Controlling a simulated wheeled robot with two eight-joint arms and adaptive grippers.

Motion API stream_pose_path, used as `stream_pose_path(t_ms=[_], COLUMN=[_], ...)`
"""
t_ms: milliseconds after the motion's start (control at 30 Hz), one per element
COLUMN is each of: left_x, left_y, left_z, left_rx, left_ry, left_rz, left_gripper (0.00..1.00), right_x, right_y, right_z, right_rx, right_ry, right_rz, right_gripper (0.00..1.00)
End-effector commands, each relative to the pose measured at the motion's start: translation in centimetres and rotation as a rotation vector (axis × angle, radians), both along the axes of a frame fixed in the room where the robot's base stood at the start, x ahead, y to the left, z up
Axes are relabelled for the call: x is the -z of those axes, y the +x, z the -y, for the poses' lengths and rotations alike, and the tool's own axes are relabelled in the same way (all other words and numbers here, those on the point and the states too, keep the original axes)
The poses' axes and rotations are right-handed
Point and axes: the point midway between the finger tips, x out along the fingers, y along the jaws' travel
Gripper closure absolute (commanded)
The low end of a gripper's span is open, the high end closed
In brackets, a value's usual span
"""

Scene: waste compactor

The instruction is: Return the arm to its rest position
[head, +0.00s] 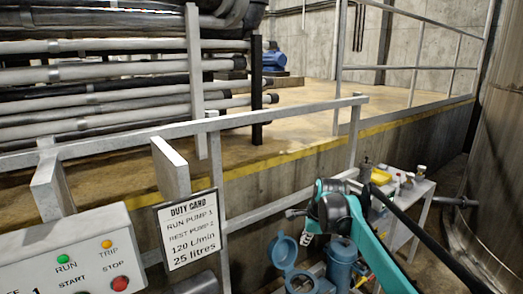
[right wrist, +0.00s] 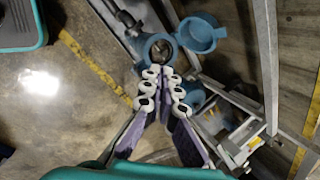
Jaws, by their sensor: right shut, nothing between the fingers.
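My right arm, teal and black, comes in from the lower right of the head view and bends at a black joint. My right gripper (head: 307,239) is small and partly hidden there, just below that joint and close to the blue pump parts. In the right wrist view my right gripper (right wrist: 168,73) shows well: its two purple-backed fingers with white knobs meet at the tips, with nothing between them. They point toward a blue pot (right wrist: 150,42) with an open mouth; I cannot tell the gap. My left gripper is not in view.
A blue round lid (head: 284,250) stands open beside the blue pump body (head: 341,262). Grey railings (head: 290,118) and a control box (head: 75,255) with a duty card (head: 187,230) stand at left. A small table (head: 420,190) with bottles and a yellow item stands right.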

Motion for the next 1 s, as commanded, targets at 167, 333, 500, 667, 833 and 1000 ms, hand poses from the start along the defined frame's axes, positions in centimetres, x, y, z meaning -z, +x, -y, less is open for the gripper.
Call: stream_pose_path(t_ms=[167,333,500,667,833,1000], left_x=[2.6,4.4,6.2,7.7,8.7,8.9], left_y=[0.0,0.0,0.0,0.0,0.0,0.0], left_z=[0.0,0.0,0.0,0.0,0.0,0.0], left_rx=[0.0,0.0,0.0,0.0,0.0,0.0], left_ry=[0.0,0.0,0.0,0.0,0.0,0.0], left_rz=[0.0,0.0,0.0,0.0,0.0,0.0], left_gripper=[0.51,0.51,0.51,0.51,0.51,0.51], right_x=[0.1,1.9,5.7,10.6,14.8,16.4], right_y=[-8.0,-15.8,-23.5,-29.8,-33.9,-35.2], right_z=[0.9,1.7,2.4,3.0,3.4,3.6], right_rx=[-0.328,-0.64,-0.95,-1.219,-1.416,-1.495], right_ry=[-0.168,-0.344,-0.534,-0.715,-0.851,-0.905], right_rz=[0.093,0.169,0.229,0.267,0.283,0.286], right_gripper=[1.0,1.0,1.0,1.0,1.0,1.0])
